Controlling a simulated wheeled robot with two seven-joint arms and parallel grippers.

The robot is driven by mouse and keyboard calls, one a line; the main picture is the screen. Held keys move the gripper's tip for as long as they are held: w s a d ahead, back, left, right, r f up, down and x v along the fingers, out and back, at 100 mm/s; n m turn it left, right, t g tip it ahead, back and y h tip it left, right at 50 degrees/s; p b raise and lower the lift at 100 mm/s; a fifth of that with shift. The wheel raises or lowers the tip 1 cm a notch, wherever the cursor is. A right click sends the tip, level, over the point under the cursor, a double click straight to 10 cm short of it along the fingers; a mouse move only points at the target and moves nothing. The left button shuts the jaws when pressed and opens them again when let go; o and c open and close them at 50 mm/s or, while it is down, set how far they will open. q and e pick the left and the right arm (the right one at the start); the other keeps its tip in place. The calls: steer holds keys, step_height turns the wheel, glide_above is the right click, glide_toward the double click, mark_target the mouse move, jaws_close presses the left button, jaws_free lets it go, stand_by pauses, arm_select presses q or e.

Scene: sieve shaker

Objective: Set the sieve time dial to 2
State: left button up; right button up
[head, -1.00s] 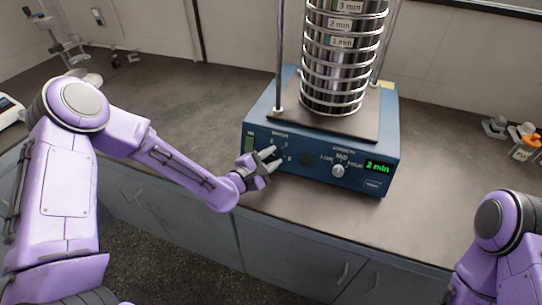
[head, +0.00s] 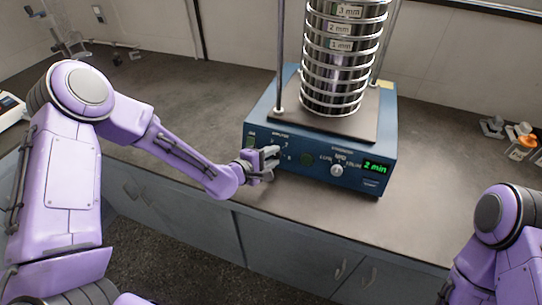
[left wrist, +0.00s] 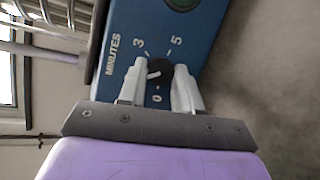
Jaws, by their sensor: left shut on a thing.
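The blue sieve shaker base (head: 370,155) stands on the bench with a lit green display (head: 376,168) reading "2 min". In the left wrist view, the black time dial (left wrist: 161,73) sits on the blue panel beside the word MINUTES, with marks 0, 3 and 5 around it. Its white pointer line points left, between 0 and 3. My left gripper (head: 274,158) is at the left part of the front panel. In the left wrist view its two pale fingers (left wrist: 158,85) are shut on the dial, one on each side. My right gripper is out of view.
A stack of metal sieves (head: 342,60) with size labels stands on the shaker between upright rods (head: 280,60). A second knob (head: 337,170) is right of my gripper. Small bottles (head: 520,140) stand far right. The bench left of the shaker is largely clear.

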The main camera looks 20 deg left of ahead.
arm_select(q)
steer(key=o, duration=1)
steer(key=shift+o, duration=0.2)
steer(key=shift+s+a, duration=0.1)
steer(key=v, duration=1)
steer(key=shift+b, duration=0.35)
steer(key=shift+s+a, duration=0.15)
steer(key=shift+s, duration=0.05)
